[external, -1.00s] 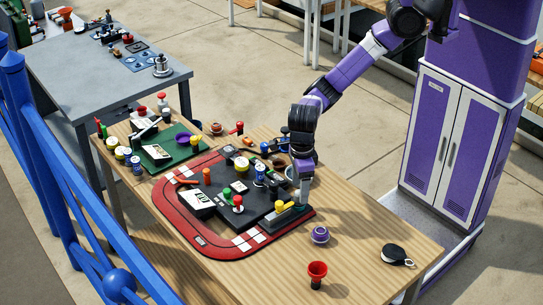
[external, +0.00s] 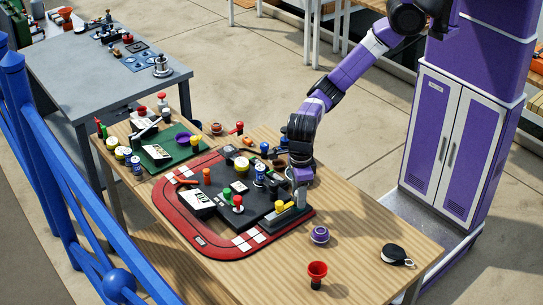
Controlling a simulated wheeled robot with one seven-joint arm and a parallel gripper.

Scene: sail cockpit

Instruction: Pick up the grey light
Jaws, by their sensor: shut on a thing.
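My gripper (external: 301,180) is at the right rear edge of the red-bordered board, by the dark block with a yellow knob. It points down and is shut on a small grey thing, which I take to be the grey light (external: 302,197). The light is thin and upright here, and largely hidden by the jaws. I cannot tell whether its lower end touches the board or the table.
The red-bordered board (external: 178,216) carries several knobs and dials. A purple cup (external: 320,234), a red funnel-like cup (external: 317,270) and a black round case (external: 394,254) stand on the front right of the wooden table. A blue railing (external: 66,175) runs along the left.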

